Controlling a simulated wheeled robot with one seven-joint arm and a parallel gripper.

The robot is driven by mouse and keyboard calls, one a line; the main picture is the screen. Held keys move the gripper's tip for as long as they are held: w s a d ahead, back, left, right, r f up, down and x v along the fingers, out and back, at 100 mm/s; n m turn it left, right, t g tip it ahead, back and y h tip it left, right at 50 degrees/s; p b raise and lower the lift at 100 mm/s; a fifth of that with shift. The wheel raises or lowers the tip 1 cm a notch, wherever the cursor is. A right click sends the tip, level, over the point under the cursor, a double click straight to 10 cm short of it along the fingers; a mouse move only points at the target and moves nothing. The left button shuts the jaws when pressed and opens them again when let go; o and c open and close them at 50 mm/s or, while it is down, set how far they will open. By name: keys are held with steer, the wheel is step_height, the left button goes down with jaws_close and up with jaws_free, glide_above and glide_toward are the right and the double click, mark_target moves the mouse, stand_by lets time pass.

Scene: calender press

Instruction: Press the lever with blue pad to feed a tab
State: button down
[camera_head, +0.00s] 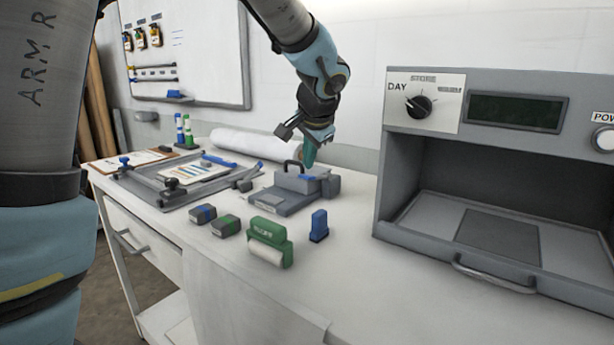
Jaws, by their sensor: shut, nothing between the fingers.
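A grey press-like device (286,203) stands on the white bench, with a flat plate in front and a raised block behind. A small blue pad (307,177) shows on top of the block; the lever's shape is too small to make out. My gripper (309,158) is shut and empty, pointing down just above and behind the blue pad. I cannot tell whether its fingertips touch the device.
A large grey machine with an open bay (465,205) stands at the right. A green roller stamp (268,243), a blue block (319,226) and two small erasers (203,214) lie in front of the device. A grey tray (165,187) lies to the left. A white roll (255,143) lies behind.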

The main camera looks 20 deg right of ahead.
mark_target(306, 175)
stand_by(0.3)
steer(key=shift+a+f+b, duration=0.1)
steer(key=shift+f+b, duration=0.3)
steer(key=shift+b, duration=0.15)
steer(key=shift+s+a+f+b, duration=0.1)
steer(key=shift+a+f+b, duration=0.05)
steer(key=shift+f+b, duration=0.5)
steer(key=shift+s+a+f+b, duration=0.1)
steer(key=shift+a+f+b, duration=0.05)
steer(key=shift+f+b, duration=0.5)
stand_by(1.3)
steer(key=shift+r, duration=0.1)
stand_by(0.4)
steer(key=shift+w+d+r+p, duration=0.1)
steer(key=shift+d+r+p, duration=0.1)
steer(key=shift+r+p, duration=0.6)
steer(key=shift+w+d+r+p, duration=0.1)
steer(key=shift+d+r+p, duration=0.1)
steer(key=shift+r+p, duration=0.5)
steer(key=shift+r, duration=0.15)
steer(key=r+p, duration=0.2)
steer(key=r, duration=0.1)
steer(key=d+r+p, duration=0.1)
steer(key=r, duration=0.1)
steer(key=shift+w+p, duration=0.3)
steer(key=shift+p, duration=0.05)
steer(key=shift+f, duration=0.1)
